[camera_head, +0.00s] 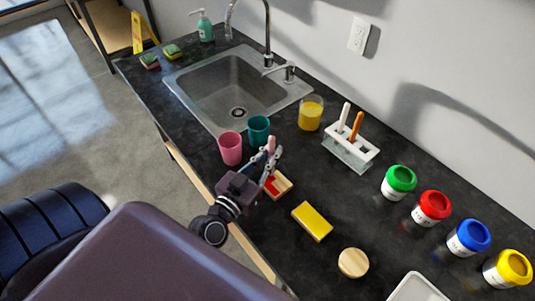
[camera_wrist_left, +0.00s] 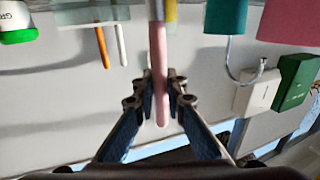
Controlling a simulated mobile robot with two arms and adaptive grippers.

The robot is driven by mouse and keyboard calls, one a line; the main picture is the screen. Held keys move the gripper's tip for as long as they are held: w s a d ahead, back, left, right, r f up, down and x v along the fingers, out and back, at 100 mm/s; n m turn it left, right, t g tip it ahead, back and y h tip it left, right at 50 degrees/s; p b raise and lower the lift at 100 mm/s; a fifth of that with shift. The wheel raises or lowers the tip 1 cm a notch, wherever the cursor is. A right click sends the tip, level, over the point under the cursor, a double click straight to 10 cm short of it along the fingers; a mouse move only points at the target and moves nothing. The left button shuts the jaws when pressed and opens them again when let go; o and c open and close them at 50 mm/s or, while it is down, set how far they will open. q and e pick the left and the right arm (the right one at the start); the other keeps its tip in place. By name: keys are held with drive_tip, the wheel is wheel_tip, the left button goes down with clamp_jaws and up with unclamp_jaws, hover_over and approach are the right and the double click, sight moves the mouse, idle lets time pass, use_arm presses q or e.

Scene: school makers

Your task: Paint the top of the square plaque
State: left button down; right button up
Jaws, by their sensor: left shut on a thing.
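My left gripper (camera_head: 270,168) is shut on a pink paintbrush (camera_head: 271,144) and holds it roughly upright. In the left wrist view, the pink handle (camera_wrist_left: 160,72) stands between the fingers (camera_wrist_left: 161,98). A wooden plaque (camera_head: 284,183), which looks like the square one, lies below the gripper, with red on part of its top. The brush tip is hidden, so I cannot tell whether it touches the wood. A yellow-topped oblong plaque (camera_head: 312,222) and a bare round wooden plaque (camera_head: 353,262) lie nearby. My right gripper is out of view.
Green (camera_head: 398,182), red (camera_head: 431,208), blue (camera_head: 468,238) and yellow (camera_head: 508,269) paint jars line the right. A brush rack (camera_head: 350,155), juice glass (camera_head: 311,113), teal cup (camera_head: 258,130) and pink cup (camera_head: 231,148) stand close by. A sink (camera_head: 235,85) lies behind.

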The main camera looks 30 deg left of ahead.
use_arm(q)
drive_tip(key=shift+d+p, duration=0.85)
drive_tip(key=shift+d, duration=1.8)
drive_tip(key=shift+w+a, duration=1.05)
drive_tip(key=shift+a, duration=1.3)
wheel_tip(320, 180, up, 7)
drive_tip(key=p, duration=0.7)
drive_tip(key=shift+p, duration=0.3)
